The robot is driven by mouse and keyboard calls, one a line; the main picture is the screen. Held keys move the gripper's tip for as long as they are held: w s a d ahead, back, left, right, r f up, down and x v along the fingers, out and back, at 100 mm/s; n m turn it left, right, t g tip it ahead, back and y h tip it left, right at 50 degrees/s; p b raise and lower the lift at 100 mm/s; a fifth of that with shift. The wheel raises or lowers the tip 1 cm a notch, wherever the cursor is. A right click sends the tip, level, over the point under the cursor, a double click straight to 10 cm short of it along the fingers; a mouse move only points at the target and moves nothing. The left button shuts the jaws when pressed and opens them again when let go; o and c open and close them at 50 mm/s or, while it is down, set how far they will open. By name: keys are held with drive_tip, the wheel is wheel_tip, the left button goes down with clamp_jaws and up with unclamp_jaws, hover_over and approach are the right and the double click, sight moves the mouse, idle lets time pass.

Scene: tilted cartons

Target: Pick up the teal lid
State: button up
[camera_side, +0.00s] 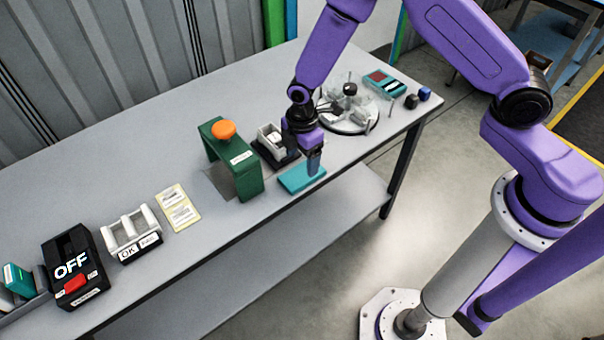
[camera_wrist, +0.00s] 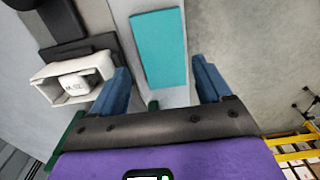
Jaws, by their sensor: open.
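The teal lid (camera_side: 298,179) is a flat rectangle lying on the grey table near its front edge, right of the green press. In the side view my gripper (camera_side: 314,163) is just above the lid and hides part of it. In the wrist view the lid (camera_wrist: 160,48) lies ahead of and between the two blue fingers of my gripper (camera_wrist: 164,82).
A green press with an orange knob (camera_side: 224,130) stands left of the lid. A white holder on a black base (camera_side: 271,141) is behind it, also in the wrist view (camera_wrist: 45,82). A round fixture (camera_side: 348,113) stands behind right. The table's front edge is close.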

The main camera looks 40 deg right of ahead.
sight(302, 173)
wheel_tip(302, 173, down, 5)
drive_tip(key=shift+s+a+r, duration=0.1)
drive_tip(key=shift+s, duration=0.05)
drive_tip(key=c, duration=0.6)
drive_tip(key=shift+r, duration=0.1)
